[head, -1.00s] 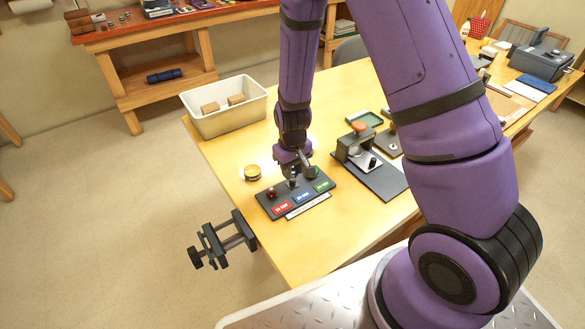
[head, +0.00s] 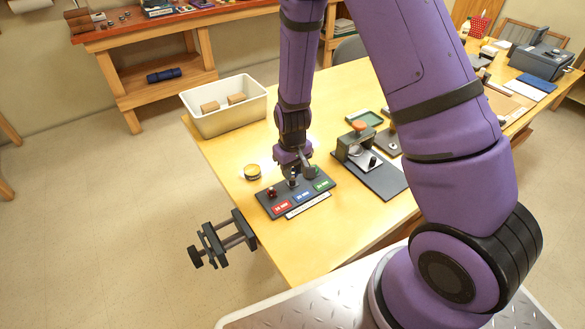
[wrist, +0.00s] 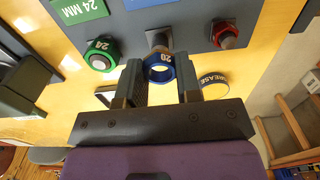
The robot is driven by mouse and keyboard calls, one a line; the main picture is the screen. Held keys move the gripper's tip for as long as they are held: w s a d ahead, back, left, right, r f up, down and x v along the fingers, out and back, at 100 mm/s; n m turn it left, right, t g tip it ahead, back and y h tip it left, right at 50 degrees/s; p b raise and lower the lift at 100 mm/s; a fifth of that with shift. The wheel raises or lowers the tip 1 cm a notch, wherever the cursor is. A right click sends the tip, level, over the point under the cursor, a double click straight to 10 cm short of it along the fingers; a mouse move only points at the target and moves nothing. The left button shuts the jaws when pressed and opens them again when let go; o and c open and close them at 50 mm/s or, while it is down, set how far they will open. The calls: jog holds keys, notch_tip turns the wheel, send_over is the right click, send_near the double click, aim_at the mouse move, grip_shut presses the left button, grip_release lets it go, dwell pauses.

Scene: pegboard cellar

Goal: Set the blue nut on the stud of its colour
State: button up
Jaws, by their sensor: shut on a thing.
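My gripper (wrist: 160,86) is shut on the blue nut (wrist: 158,68), a ring marked 20, with one finger on each side. The nut's hole faces the wrist camera. The grey middle stud (wrist: 158,38) shows just above the nut in the wrist view, between the green and red positions; I cannot tell whether its tip touches the nut. A green nut (wrist: 102,55) marked 24 sits on the left in that view, and a red piece (wrist: 226,38) is on the right. In the head view my gripper (head: 293,177) hangs over the dark board (head: 270,206) and hides the nut.
A yellow grease tin (head: 252,172) stands just behind the board's left end. A white bin (head: 225,120) with wooden blocks is farther back. A press-like device (head: 355,150) on a dark base stands to the right. A vise (head: 222,240) is at the table's edge.

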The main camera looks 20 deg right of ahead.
jog(key=shift+f, duration=1.7)
dwell(1.6)
jog(key=o, duration=1.3)
jog(key=shift+c, duration=0.2)
jog(key=shift+r, duration=4.05)
